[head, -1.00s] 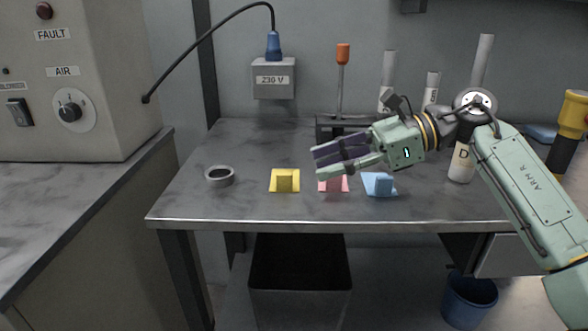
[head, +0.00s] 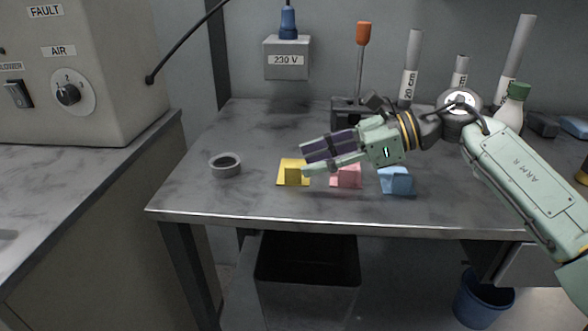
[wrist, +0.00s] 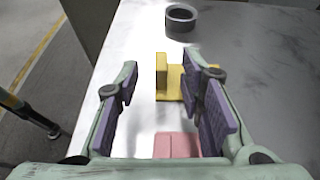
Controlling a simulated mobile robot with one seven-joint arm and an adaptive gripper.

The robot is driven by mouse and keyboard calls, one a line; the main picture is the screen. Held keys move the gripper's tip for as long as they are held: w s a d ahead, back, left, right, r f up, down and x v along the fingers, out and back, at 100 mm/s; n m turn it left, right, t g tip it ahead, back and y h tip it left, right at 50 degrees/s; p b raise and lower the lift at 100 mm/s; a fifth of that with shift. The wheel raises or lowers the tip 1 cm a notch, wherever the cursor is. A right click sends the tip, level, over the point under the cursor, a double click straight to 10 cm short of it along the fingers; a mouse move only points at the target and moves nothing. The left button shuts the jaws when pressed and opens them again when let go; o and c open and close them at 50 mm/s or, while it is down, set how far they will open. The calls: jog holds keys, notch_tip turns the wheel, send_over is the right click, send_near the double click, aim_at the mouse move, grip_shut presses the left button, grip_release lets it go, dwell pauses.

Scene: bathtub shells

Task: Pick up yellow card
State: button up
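The yellow card (head: 285,181) lies on the grey table, a flat square with a small upright yellow block on it. In the wrist view the yellow card (wrist: 175,85) is ahead, between and beyond my finger pads, its right part behind the right finger. My gripper (head: 302,160) is open and empty. In the head view its fingertips point left and overlap the card's right edge. In the wrist view my gripper (wrist: 165,90) shows its purple pads wide apart, with nothing between them touching.
A pink card (head: 346,178) is right of the yellow one, partly under my gripper. A blue card (head: 397,181) is farther right. A grey ring (head: 225,165) lies left of the yellow card. The table's front edge (head: 300,221) is close.

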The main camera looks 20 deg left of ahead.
aim_at(290, 173)
jog(key=shift+x, duration=1.3)
jog(key=shift+w, duration=0.1)
jog(key=shift+c, duration=0.5)
grip_shut()
